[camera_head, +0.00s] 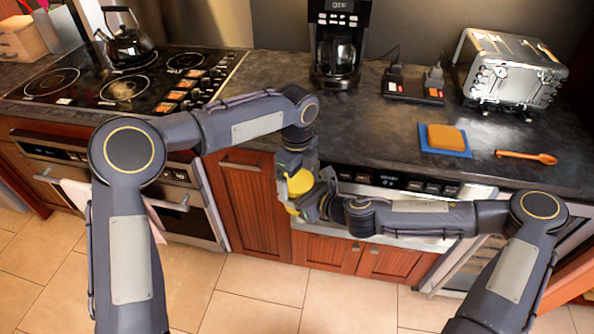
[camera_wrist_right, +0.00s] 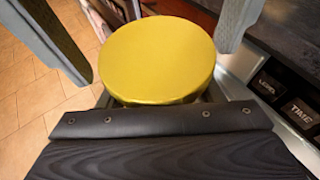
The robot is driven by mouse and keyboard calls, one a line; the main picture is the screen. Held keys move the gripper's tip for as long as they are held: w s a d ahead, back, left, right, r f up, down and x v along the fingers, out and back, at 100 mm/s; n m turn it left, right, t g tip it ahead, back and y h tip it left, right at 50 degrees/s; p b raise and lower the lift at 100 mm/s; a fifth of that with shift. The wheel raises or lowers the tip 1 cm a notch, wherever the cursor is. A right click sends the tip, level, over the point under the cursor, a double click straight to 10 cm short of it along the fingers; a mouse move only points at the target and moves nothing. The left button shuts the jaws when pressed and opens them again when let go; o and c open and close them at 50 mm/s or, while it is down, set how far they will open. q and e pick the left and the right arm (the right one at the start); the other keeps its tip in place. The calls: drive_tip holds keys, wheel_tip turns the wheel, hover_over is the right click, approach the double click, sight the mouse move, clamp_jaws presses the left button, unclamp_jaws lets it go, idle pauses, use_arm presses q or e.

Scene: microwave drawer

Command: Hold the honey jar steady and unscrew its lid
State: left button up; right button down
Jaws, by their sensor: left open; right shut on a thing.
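The honey jar's round yellow lid (camera_head: 300,181) shows between my two grippers, in front of the counter edge. In the right wrist view the lid (camera_wrist_right: 157,60) fills the upper middle and sits on the jar, whose body is mostly hidden below it. My right gripper (camera_head: 312,206) is shut on the jar under the lid and holds it up in the air. My left gripper (camera_head: 297,172) comes from above and is open. Its two grey fingers (camera_wrist_right: 148,35) stand on either side of the lid in the right wrist view, apart from it as far as I can tell.
The dark counter (camera_head: 300,120) lies behind my grippers. A microwave drawer (camera_head: 400,186) is just behind my right gripper.

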use_arm(q)
drive_tip(key=shift+c, duration=0.4)
drive_tip(key=c, duration=0.9)
drive_tip(key=n, duration=0.3)
drive_tip(key=o, duration=1.1)
drive_tip(key=shift+c, duration=0.2)
